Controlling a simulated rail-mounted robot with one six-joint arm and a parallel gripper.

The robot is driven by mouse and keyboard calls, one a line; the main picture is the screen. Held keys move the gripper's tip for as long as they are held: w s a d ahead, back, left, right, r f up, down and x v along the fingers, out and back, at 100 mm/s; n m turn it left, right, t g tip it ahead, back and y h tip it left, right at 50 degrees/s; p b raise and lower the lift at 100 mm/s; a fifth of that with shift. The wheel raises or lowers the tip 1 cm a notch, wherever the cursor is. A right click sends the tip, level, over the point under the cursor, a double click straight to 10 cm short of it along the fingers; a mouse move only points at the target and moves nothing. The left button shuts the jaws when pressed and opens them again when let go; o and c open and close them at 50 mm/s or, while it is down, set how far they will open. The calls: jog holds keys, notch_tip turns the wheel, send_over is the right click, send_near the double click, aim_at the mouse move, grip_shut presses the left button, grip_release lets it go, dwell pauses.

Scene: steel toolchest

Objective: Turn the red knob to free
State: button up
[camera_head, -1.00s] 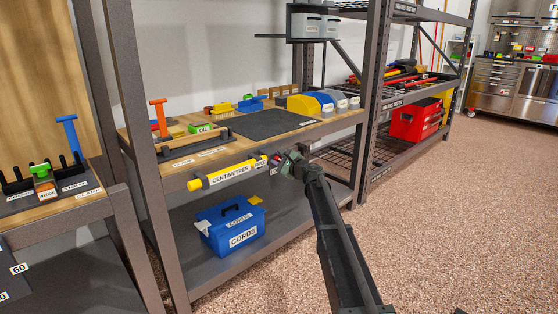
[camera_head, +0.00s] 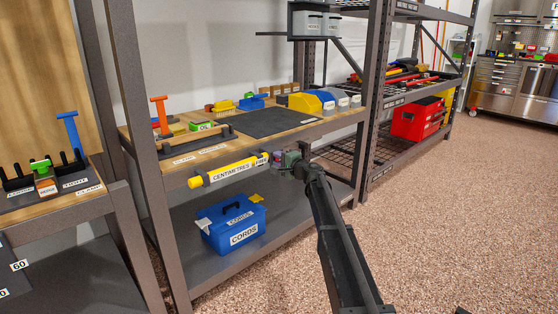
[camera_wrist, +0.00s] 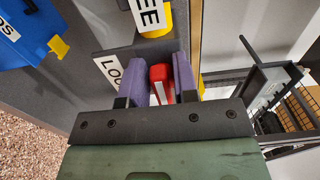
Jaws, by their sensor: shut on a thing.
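The red knob (camera_wrist: 161,74) shows in the wrist view between the purple pads of my gripper (camera_wrist: 165,85), which is shut on it. Part of the knob is hidden by the pads. A partly covered label starting "LOC" (camera_wrist: 112,68) is left of the left pad. In the head view my gripper (camera_head: 278,160) is at the right end of the yellow tube (camera_head: 211,175), marked CENTIMETRES, on the bench's front edge.
The wooden bench top (camera_head: 205,160) lies behind the tube, with a dark mat (camera_head: 270,122) and a wooden-handled tray. A blue CORDS box (camera_head: 232,226) stands on the shelf below. Metal rack posts (camera_head: 367,90) rise to the right of my gripper. The floor in front is clear.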

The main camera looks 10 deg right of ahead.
dwell(0.5)
jog(key=o, duration=0.7)
jog(key=shift+s+d, duration=0.1)
jog(key=shift+s, duration=0.05)
jog(key=v, duration=1)
jog(key=shift+s+d, duration=0.2)
jog(key=shift+s, duration=0.05)
